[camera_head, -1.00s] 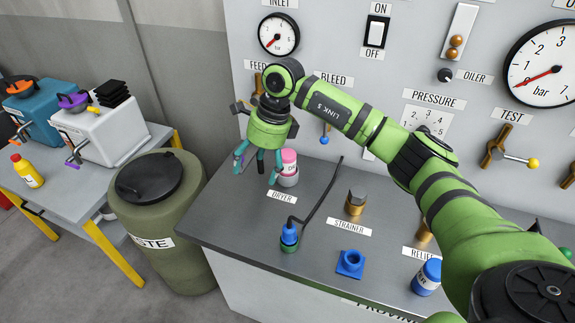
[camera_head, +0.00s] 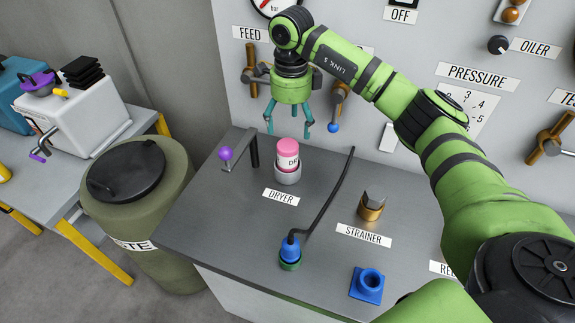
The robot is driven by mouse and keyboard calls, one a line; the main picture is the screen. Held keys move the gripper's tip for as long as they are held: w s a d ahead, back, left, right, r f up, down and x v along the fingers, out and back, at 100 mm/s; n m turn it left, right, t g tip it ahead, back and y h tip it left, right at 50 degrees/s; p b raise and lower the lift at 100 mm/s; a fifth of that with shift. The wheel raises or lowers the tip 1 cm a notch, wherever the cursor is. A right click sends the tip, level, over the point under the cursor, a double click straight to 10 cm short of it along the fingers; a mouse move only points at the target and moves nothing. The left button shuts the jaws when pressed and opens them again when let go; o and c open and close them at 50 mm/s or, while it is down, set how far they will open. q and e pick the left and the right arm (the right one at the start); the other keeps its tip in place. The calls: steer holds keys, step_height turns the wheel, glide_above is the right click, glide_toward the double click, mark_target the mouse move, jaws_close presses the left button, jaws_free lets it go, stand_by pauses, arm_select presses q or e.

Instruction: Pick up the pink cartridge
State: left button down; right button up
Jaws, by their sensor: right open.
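The pink cartridge (camera_head: 288,151) stands upright in a grey cup (camera_head: 288,175) behind the DRYER label on the grey bench. A white band with partly hidden lettering runs around it. My right gripper (camera_head: 291,128) is open and empty, with its teal fingers spread and pointing down. In the picture it shows just above the cartridge's top, and its fingers appear apart from the cartridge. How far behind or above the cartridge they are, I cannot tell exactly. My left gripper is not in view.
A lever with a purple knob (camera_head: 226,153) stands left of the cartridge. A black hose rises from a blue connector (camera_head: 290,249) in front. A brass strainer (camera_head: 371,206) and a blue socket (camera_head: 369,282) are to the right. The waste bin (camera_head: 140,190) stands left of the bench.

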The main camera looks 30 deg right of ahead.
mark_target(288, 145)
steer(key=shift+a+f, duration=0.1)
steer(key=shift+f, duration=0.8)
steer(key=f+p, duration=0.1)
steer(key=f, duration=0.1)
steer(key=f+p, duration=0.1)
steer(key=f, duration=0.1)
steer(key=f+p, duration=0.1)
steer(key=f, duration=0.1)
steer(key=shift+s+a+p, duration=0.1)
steer(key=shift+a+p, duration=0.25)
steer(key=shift+p, duration=0.05)
steer(key=shift+f, duration=0.3)
steer(key=shift+d+f, duration=0.1)
steer(key=shift+c, duration=1.3)
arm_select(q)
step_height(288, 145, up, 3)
arm_select(e)
steer(key=c, duration=1.3)
